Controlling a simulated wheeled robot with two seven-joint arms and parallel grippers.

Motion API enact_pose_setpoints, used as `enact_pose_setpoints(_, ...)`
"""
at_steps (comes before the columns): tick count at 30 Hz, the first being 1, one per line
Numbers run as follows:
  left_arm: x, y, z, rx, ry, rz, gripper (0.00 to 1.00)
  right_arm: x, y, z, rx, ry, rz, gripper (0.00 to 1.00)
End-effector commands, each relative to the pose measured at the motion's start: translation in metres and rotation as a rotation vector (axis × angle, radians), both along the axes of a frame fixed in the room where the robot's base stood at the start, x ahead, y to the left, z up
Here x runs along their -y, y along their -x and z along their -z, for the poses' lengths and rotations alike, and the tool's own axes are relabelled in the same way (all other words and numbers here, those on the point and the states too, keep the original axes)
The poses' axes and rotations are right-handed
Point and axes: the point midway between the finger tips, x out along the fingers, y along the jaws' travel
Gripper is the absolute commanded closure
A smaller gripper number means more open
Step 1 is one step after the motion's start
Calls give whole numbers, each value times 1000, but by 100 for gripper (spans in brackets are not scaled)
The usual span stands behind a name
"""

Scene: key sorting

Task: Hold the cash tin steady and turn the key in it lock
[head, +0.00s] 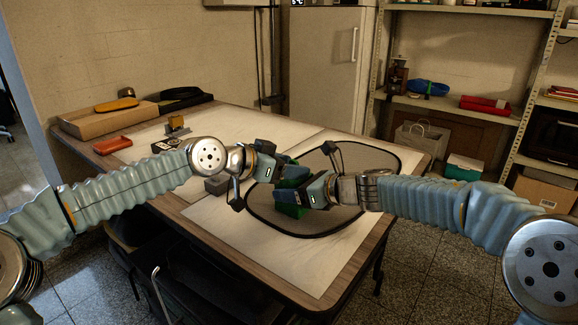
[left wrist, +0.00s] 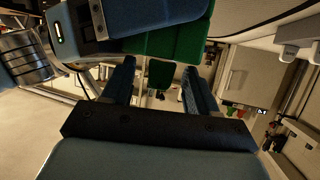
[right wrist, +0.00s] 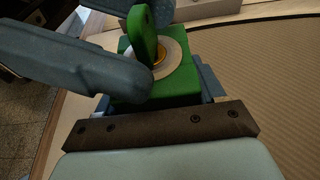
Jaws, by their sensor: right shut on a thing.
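The green cash tin (head: 290,211) is above the grey mat, largely hidden by my grippers. In the right wrist view the tin (right wrist: 188,93) shows a pale round lock face with a brass ring (right wrist: 160,54), and a green key (right wrist: 142,32) stands in it. My right gripper (head: 304,194) is shut on the tin, with a finger on either side. My left gripper (head: 287,170) is open around the key's head. In the left wrist view the key (left wrist: 160,74) lies between the two fingers, with gaps visible on both sides.
The grey mat (head: 345,192) with a dark border lies on the table (head: 225,216). A grey block (head: 216,185) is left of the mat. A red tray (head: 113,145) and a cardboard box (head: 105,118) are farther left. The table's right side is clear.

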Motion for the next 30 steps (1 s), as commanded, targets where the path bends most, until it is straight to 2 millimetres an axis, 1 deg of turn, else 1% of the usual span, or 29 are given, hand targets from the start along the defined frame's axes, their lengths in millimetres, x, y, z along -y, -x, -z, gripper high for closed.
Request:
enact_pose_setpoints(7,-1,0,-1,2,0,-3,40,0,0,0,0,0,-1,66)
enact_pose_setpoints(10,-7,3,-4,2,1,-5,40,0,0,0,0,0,-1,66)
enact_pose_setpoints(14,-24,14,-12,2,0,-8,40,0,0,0,0,0,-1,66)
enact_pose_setpoints(21,-62,43,-30,2,0,-8,40,0,0,0,0,0,-1,66)
enact_pose_setpoints(27,-82,59,-41,-1,0,-6,40,0,0,0,0,0,-1,66)
enact_pose_setpoints(30,-87,64,-44,0,0,-3,40,0,0,0,0,0,-1,66)
